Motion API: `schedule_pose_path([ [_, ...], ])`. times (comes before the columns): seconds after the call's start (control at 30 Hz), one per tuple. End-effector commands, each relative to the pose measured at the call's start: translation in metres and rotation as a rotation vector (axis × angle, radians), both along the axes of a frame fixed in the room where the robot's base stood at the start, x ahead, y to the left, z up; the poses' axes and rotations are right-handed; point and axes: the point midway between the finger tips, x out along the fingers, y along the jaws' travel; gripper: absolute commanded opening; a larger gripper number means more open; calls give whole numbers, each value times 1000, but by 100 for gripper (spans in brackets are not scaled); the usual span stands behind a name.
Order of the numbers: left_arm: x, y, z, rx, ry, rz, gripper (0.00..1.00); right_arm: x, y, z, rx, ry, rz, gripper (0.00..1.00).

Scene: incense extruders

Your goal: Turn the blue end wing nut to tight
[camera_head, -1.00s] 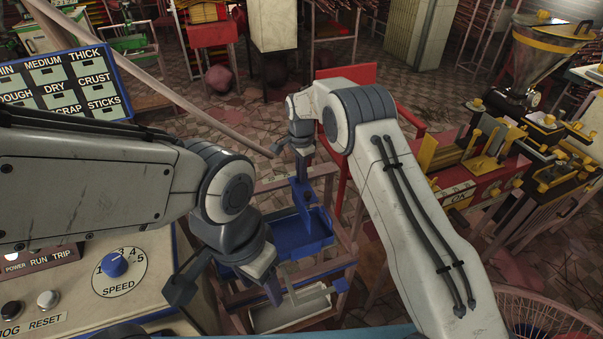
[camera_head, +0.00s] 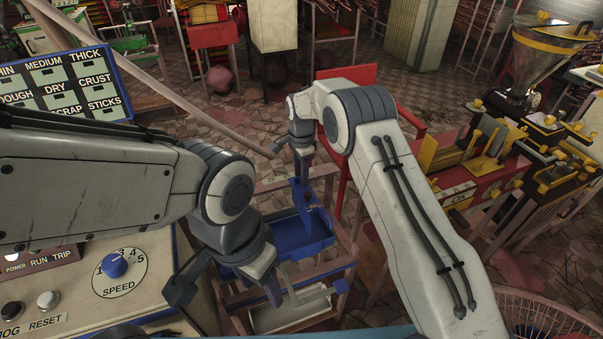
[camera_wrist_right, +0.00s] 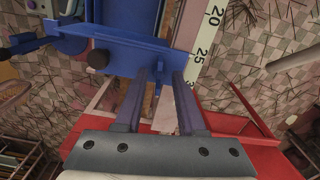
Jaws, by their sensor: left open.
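Blue parts (camera_wrist_right: 130,42) fill the top of the right wrist view, with a broad blue bar across the front and a dark round knob (camera_wrist_right: 97,60) at its left. A small blue tab (camera_wrist_right: 158,87) points down between the fingertips of my right gripper (camera_wrist_right: 160,76). Clear gaps show beside the tab, so the fingers are apart. I cannot tell for sure whether this tab is part of the blue end wing nut. In the head view my right gripper is over a blue tray (camera_head: 305,235). My left gripper (camera_head: 225,293) is open and empty, in front of the tray.
A white ruler (camera_wrist_right: 207,38) runs beside the blue parts. A control panel with a blue speed knob (camera_head: 114,265) is at the lower left. A red and yellow machine (camera_head: 475,170) stands at the right. A wooden frame (camera_head: 345,255) surrounds the tray.

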Motion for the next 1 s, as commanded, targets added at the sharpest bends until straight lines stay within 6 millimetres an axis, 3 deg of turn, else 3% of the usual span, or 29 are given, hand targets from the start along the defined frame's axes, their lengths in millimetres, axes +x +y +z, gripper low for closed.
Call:
schedule_pose_path([
  [0.13, 0, 0, -1, 0, 0, 0, 57, 0, 0, 2, 0, 1, 0, 39],
  [0.27, 0, 0, -5, 0, 0, 0, 57, 1, 0, 16, 1, -2, 0, 39],
  [0.7, 0, 0, -16, 0, 0, 0, 57, 1, 0, 94, 1, -2, 0, 39],
  [1.0, 0, 0, -16, 0, 0, 0, 57, 0, 0, 105, 0, 1, 0, 39],
])
